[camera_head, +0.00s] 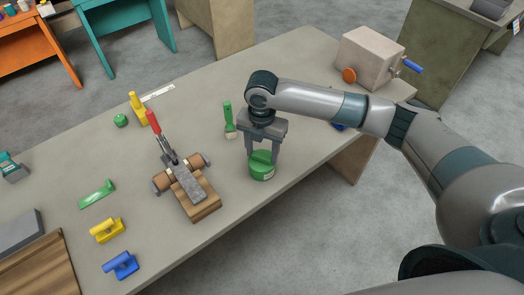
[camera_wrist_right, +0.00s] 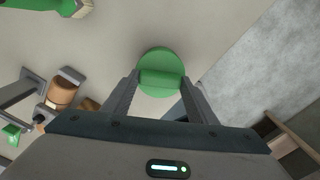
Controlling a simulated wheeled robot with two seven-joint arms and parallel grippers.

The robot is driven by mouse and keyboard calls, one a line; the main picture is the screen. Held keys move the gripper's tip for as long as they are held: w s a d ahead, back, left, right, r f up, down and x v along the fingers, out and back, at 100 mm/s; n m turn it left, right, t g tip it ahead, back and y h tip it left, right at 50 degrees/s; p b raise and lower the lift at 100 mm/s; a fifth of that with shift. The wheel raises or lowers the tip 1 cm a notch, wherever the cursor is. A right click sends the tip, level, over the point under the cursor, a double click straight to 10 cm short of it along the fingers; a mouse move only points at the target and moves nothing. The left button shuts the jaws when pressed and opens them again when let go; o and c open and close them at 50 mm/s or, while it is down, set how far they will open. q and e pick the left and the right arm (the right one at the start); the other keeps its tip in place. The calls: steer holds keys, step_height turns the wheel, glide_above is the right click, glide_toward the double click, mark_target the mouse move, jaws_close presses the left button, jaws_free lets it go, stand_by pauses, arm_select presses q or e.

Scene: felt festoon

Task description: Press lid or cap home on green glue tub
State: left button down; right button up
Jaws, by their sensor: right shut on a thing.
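The green glue tub (camera_head: 264,174) stands upright on the table near its front edge, with a pale label on its side. Its round green lid (camera_wrist_right: 160,57) has a raised bar across the top and fills the middle of the right wrist view. My right gripper (camera_head: 263,157) points straight down over the tub. Its fingers are shut on the lid's bar, one on each side. The lid lies on top of the tub; I cannot tell whether a gap remains between them. My left gripper is in neither view.
A wooden clamp block (camera_head: 205,207) with a red-handled lever is further left. A beige box with a blue crank (camera_head: 370,58) stands at the far right end. The table's front edge is close to the tub.

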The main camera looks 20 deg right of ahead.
steer(key=shift+p, duration=0.3)
stand_by(0.5)
steer(key=o, duration=1.7)
steer(key=shift+c, duration=0.2)
steer(key=shift+r+p, duration=3.4)
steer(key=shift+r, duration=0.1)
jaws_close()
